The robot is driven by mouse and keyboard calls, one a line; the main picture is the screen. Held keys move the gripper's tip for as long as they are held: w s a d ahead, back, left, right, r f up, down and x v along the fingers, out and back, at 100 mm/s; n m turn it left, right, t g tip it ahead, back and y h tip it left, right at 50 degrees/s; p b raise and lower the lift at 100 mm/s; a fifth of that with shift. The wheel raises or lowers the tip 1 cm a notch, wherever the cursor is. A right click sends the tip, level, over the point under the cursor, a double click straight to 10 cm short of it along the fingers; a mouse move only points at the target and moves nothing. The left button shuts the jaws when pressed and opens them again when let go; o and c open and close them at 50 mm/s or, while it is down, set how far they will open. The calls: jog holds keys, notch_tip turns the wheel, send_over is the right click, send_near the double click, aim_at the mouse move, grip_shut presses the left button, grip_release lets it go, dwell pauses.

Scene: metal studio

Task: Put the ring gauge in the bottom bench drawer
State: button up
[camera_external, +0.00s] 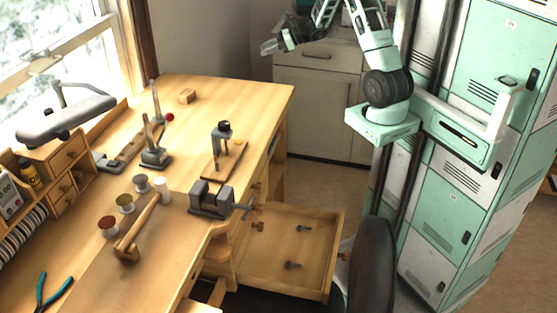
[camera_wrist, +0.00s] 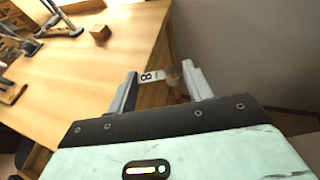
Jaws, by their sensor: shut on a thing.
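My gripper (camera_external: 270,47) is up at the top of the external view, past the far right end of the workbench, in front of a grey cabinet. In the wrist view my gripper (camera_wrist: 163,82) is shut on a small grey piece with a round part and a flat handle marked 8, which looks like the ring gauge (camera_wrist: 173,76). A bench drawer (camera_external: 262,276) is pulled out at the bench's right side, low down. Two small dark pieces lie on its floor. The gripper is well above and behind this drawer.
The wooden workbench (camera_external: 190,90) carries a vise (camera_external: 212,199), spools, a mallet (camera_external: 137,232) and several stands. A wooden block (camera_external: 187,96) sits near its far edge. A grey cabinet (camera_external: 318,95) is behind the gripper. Green lockers (camera_external: 500,130) stand at right. A dark rounded shape (camera_external: 372,260) is beside the drawer.

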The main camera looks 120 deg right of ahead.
jog(key=s+d+r+m+g+h, duration=0.1)
jog(key=s+m+g+h, duration=0.2)
jog(key=s, duration=1.5)
jog(key=s+m+g+h, duration=0.4)
jog(key=s+m+g, duration=0.3)
jog(key=s, duration=1.1)
jog(key=shift+d+r+m, duration=0.4)
jog(key=shift+m, duration=0.1)
jog(key=shift+h, duration=0.3)
